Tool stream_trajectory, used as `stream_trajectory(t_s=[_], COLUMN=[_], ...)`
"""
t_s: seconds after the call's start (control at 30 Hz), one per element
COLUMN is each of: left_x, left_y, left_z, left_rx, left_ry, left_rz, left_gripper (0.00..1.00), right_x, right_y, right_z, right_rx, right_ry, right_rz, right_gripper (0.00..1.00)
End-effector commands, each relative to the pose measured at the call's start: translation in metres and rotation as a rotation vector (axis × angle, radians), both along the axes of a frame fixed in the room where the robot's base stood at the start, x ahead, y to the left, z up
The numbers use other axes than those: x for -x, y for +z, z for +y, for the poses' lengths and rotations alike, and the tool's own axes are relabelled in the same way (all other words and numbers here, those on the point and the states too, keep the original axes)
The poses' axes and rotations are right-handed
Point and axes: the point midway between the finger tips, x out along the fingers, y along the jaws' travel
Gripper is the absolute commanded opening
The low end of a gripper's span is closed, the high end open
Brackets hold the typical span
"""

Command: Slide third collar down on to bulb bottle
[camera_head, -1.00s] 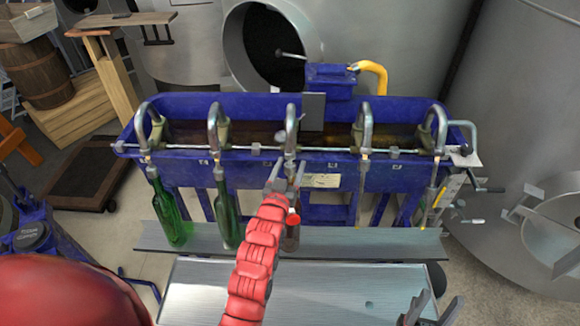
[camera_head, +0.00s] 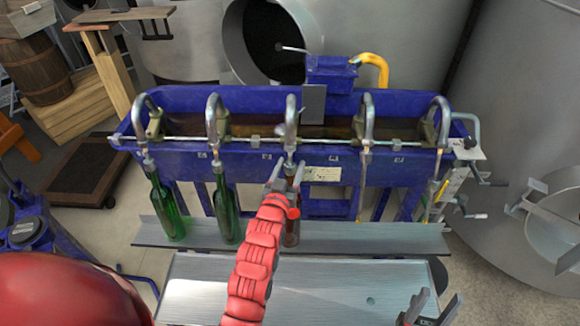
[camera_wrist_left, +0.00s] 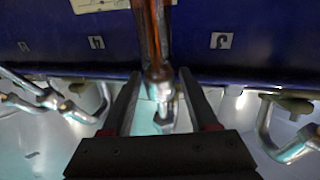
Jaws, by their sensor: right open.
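The third spout (camera_head: 291,118) hangs over a brownish bottle (camera_head: 291,237) on the metal shelf, mostly hidden behind my left gripper. My left gripper (camera_head: 287,178) is raised at this bottle's neck, below the spout. In the left wrist view, a metal collar (camera_wrist_left: 158,88) sits between the two dark fingers, at the end of the amber neck (camera_wrist_left: 152,35). Gaps show between the collar and both fingers, so the left gripper is open around it. How far the collar sits over the mouth cannot be told. My right gripper (camera_head: 430,308) is open and empty at lower right.
Two green bottles (camera_head: 166,208) (camera_head: 227,212) stand under the first and second spouts on the shelf (camera_head: 390,238). A blue trough (camera_head: 190,104) with a crossbar carries the spouts. A bare metal surface (camera_head: 205,285) lies in front. Large steel tanks stand behind and right.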

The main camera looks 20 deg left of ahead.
Motion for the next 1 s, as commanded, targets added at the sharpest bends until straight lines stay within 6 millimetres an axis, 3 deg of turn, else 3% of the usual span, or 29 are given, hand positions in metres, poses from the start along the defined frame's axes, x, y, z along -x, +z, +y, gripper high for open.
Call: stream_trajectory(t_s=[0.33, 0.47, 0.87, 1.0], left_x=[0.001, 0.01, 0.093, 0.122], left_y=[0.0, -0.001, -0.002, 0.002], left_z=[0.0, -0.001, -0.006, -0.007], left_rx=[0.0, 0.0, 0.001, 0.001], left_ry=[0.0, 0.0, -0.001, -0.001], left_rz=[-0.001, -0.002, -0.003, 0.004], left_gripper=[0.7, 0.7, 0.7, 0.7], right_x=[0.0, 0.0, 0.0, 0.0], right_y=[0.0, -0.004, -0.027, -0.018], right_z=[0.0, 0.0, 0.0, 0.0], right_rx=[0.0, 0.0, 0.0, 0.0], right_ry=[0.0, 0.0, 0.0, 0.0], right_rz=[0.0, 0.0, 0.0, 0.0], right_gripper=[0.5, 0.5, 0.5, 0.5])
